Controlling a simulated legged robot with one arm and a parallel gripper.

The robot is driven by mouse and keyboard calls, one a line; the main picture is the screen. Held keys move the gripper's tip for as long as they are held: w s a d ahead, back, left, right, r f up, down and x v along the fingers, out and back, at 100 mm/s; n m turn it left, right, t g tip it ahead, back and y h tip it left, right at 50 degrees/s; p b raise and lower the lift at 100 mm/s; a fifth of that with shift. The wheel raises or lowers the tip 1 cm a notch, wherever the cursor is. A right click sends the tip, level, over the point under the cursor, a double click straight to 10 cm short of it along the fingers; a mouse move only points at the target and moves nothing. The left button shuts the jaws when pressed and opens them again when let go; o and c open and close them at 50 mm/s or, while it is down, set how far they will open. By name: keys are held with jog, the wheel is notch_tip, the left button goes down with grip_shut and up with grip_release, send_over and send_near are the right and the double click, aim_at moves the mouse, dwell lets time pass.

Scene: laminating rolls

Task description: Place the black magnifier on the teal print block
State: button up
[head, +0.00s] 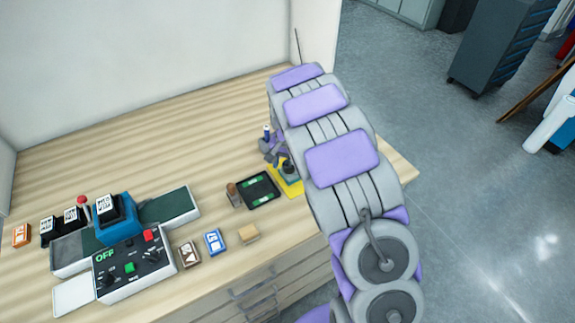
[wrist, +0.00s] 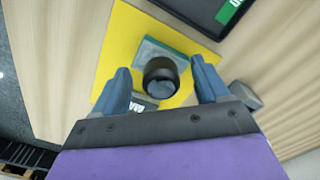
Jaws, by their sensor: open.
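The black magnifier (wrist: 161,78) is a short dark cylinder with a round top, between my fingers in the wrist view. It overlaps the teal print block (wrist: 150,52), which lies on a yellow mat (wrist: 118,40). The magnifier appears to stand on the block, but its base is hidden, so contact is not certain. My gripper (wrist: 160,88) is open, with a blue finger on each side of the magnifier and visible gaps. In the head view my gripper (head: 276,156) is small beside the yellow mat (head: 291,190), partly hidden by my arm.
A black tray with green pieces (head: 259,190) lies left of the mat. A brown-handled stamp (head: 233,194), small blocks (head: 214,242) and a control box with a blue press (head: 117,219) stand further left. A grey block (wrist: 245,94) is close to the right finger. The back of the table is clear.

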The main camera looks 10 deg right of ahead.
aim_at(287, 165)
notch_tip(287, 165, up, 10)
jog(key=r+p, duration=0.1)
jog(key=p, duration=0.1)
jog(key=s+d+r+n, duration=0.1)
jog(key=s+d+r, duration=0.1)
jog(key=s+r, duration=0.7)
jog(key=s+a+n+g, duration=0.1)
jog(key=s+n, duration=0.4)
jog(key=s, duration=2.7)
jog(key=shift+s+a+f+n+g, duration=0.25)
jog(key=shift+s+f+n+g, duration=0.05)
jog(key=shift+f+n+g, duration=0.1)
